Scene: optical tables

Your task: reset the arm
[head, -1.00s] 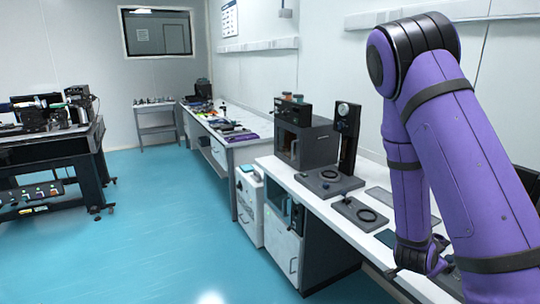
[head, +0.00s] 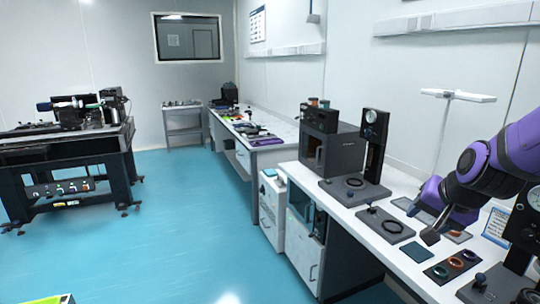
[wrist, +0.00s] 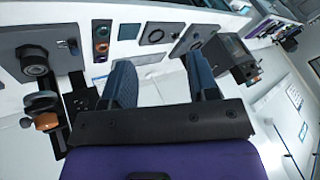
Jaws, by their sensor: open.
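My purple arm (head: 492,165) reaches in from the right edge of the head view over the right-hand bench. The base of the arm is out of view.
The bench (head: 405,262) carries a dark box-like device (head: 330,150), a dial gauge stand (head: 374,145), ring plates (head: 386,224) and a ring holder (head: 450,265). A black optical table (head: 65,165) stands at left. The blue floor (head: 190,215) between is clear.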

